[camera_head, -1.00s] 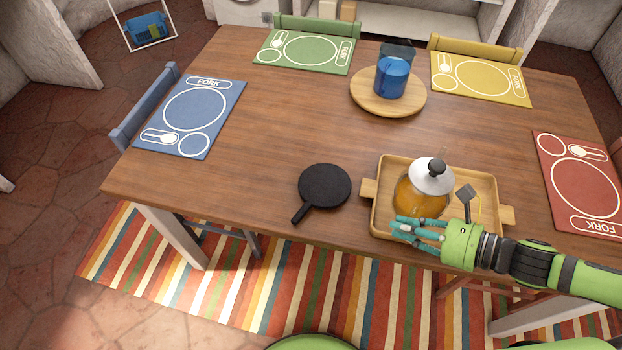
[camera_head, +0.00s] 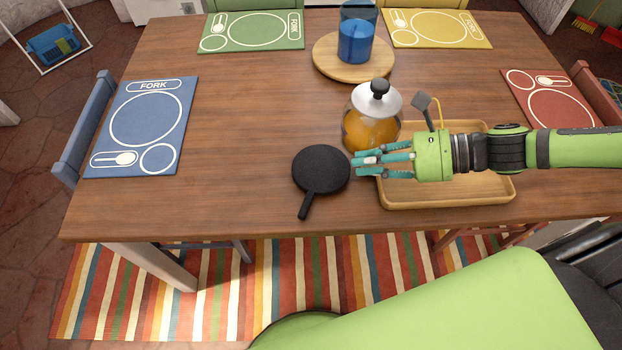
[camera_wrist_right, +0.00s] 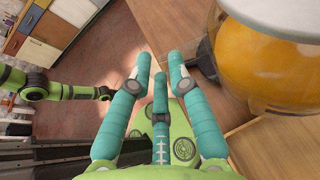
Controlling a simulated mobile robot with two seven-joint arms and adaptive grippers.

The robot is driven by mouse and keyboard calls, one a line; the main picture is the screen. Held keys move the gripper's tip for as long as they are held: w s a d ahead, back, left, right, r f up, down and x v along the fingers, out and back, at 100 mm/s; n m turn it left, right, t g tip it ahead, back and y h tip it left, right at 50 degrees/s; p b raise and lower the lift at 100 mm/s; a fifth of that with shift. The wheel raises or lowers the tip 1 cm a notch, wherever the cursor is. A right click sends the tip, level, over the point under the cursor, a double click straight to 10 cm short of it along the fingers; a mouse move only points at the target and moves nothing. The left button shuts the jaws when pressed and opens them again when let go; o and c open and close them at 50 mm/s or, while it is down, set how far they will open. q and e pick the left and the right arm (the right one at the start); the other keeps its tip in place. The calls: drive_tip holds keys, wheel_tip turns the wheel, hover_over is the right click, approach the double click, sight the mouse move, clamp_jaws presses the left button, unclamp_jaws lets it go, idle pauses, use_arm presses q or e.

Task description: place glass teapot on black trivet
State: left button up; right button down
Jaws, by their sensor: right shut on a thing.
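The glass teapot (camera_head: 367,130), with amber liquid, a silver lid and a black knob, is upright in the head view. It is just left of the tray and behind my right gripper (camera_head: 370,159). That gripper is shut on the teapot, and its teal fingers hide part of the grip. In the right wrist view the teapot (camera_wrist_right: 262,60) fills the upper right, beside the fingers (camera_wrist_right: 161,70). The round black trivet (camera_head: 321,168) lies on the table just left of the fingertips, bare, handle toward the front. My left gripper (camera_wrist_right: 103,93) shows small in the wrist view; its fingers are unclear.
A wooden tray (camera_head: 480,190) lies under my right arm. Blue (camera_head: 140,125), green, yellow and red mats lie around the table (camera_head: 230,150). The table left of the trivet is clear.

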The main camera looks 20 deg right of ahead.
use_arm(q)
drive_tip(key=shift+s+d+r+p, duration=0.15)
drive_tip(key=shift+d+r+p, duration=0.2)
drive_tip(key=shift+r+p, duration=0.3)
drive_tip(key=shift+s+d+r+p, duration=0.1)
drive_tip(key=shift+d+r+p, duration=0.2)
drive_tip(key=shift+r+p, duration=0.3)
use_arm(e)
drive_tip(key=shift+w+a+f, duration=0.55)
drive_tip(key=shift+a+f, duration=0.95)
drive_tip(key=shift+f, duration=0.05)
drive_tip(key=shift+w+a+f, duration=0.5)
drive_tip(key=shift+a+f, duration=0.95)
drive_tip(key=shift+f, duration=0.15)
drive_tip(key=shift+w+a+f, duration=0.55)
drive_tip(key=shift+a+f, duration=0.95)
drive_tip(key=shift+f, duration=0.05)
use_arm(q)
drive_tip(key=shift+f, duration=0.2)
use_arm(e)
drive_tip(key=shift+f, duration=0.1)
drive_tip(key=c, duration=1.2)
unclamp_jaws()
drive_tip(key=shift+s+f, duration=0.1)
drive_tip(key=shift+f, duration=0.05)
drive_tip(key=shift+o, duration=0.2)
